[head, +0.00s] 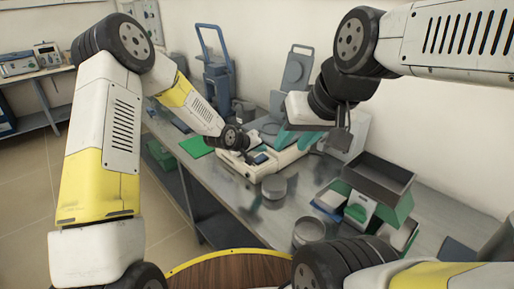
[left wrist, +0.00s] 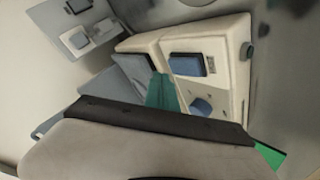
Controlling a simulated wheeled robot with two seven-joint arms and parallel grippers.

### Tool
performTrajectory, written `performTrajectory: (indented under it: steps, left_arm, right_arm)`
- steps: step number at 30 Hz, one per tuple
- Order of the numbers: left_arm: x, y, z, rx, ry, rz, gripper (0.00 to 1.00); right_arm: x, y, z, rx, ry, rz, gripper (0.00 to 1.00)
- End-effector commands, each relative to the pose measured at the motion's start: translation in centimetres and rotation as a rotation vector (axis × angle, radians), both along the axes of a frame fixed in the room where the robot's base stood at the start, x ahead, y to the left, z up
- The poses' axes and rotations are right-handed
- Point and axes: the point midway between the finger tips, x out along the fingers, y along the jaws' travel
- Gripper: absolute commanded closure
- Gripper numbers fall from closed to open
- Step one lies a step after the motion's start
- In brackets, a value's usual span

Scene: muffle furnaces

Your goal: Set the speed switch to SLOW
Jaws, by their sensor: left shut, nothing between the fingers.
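A cream bench instrument (head: 284,153) sits on the metal bench, with a dark blue display on its front. In the left wrist view, the instrument (left wrist: 225,85) shows a blue display (left wrist: 186,65), a small grey-marked panel (left wrist: 211,63), a blue knob-like part (left wrist: 201,107) and a dark green side knob (left wrist: 247,52). I cannot read any labels or tell which part is the speed switch or its setting. My left gripper (head: 247,147) is shut and empty, close to the instrument's front left; contact cannot be told. My right gripper (head: 341,138) hangs above the instrument's right side; its finger opening is unclear.
A green mat (head: 196,146) lies left of the instrument. Grey round containers (head: 274,186) stand in front of it. A dark open bin (head: 377,180) and green-white boxes crowd the right. A blue-framed stand (head: 216,75) is behind. A wooden round top (head: 230,270) is nearest.

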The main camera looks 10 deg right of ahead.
Motion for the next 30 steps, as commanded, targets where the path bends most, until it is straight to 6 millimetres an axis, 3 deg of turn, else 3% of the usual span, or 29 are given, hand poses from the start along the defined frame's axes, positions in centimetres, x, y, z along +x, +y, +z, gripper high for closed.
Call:
performTrajectory:
  steps: [30]
  left_arm:
    - [0.05, -0.1, -0.83, 0.0, 0.0, 0.0, 1.0]
  right_arm:
    - [0.0, 0.0, 0.0, 0.0, 0.0, 0.0, 0.64]
